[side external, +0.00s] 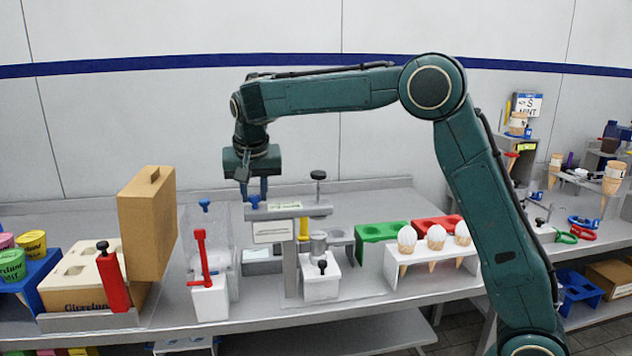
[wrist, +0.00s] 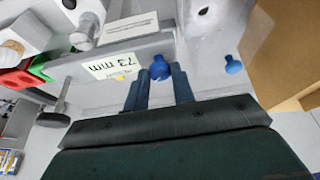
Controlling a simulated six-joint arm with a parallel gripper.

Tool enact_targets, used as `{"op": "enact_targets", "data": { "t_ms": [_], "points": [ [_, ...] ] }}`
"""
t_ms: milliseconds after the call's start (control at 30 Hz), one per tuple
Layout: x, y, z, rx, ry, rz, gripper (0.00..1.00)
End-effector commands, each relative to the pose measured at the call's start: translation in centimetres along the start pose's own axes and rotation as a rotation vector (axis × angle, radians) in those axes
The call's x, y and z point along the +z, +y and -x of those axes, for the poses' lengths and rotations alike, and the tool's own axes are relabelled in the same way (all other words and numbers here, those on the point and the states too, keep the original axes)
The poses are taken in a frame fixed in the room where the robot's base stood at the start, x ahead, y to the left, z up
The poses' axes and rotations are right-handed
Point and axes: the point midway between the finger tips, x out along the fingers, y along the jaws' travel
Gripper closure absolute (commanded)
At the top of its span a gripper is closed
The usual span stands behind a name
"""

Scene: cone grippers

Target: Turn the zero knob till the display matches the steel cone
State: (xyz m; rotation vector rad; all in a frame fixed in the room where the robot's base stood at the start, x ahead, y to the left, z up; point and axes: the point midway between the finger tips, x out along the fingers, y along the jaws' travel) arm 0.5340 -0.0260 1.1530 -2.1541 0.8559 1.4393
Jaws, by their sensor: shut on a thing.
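My gripper (side external: 254,190) points down over the left end of the grey gauge arm and is shut on the blue zero knob (side external: 254,202). In the wrist view the knob (wrist: 160,68) sits between the fingertips (wrist: 158,80). A steel cylinder (wrist: 86,32) also shows in the wrist view.
A tall cardboard box (side external: 147,225) stands left, by a red-handled white dispenser (side external: 209,300). A second blue knob (wrist: 233,64) is near the gripper. A black-topped post (side external: 318,190) rises from the gauge. A white rack (side external: 410,270) holds several cones at right.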

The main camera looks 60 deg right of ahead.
Motion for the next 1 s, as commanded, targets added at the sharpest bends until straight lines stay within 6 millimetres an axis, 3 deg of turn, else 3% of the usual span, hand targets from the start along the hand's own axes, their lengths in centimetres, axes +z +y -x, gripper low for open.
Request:
{"op": "enact_targets", "data": {
  "t_ms": [400, 1000],
  "points": [
    [-0.05, -0.36, 0.01, 0.107, 0.000, -0.263, 0.98],
    [-0.12, -0.49, 0.00, 0.188, 0.000, -0.461, 0.98]
  ]
}}
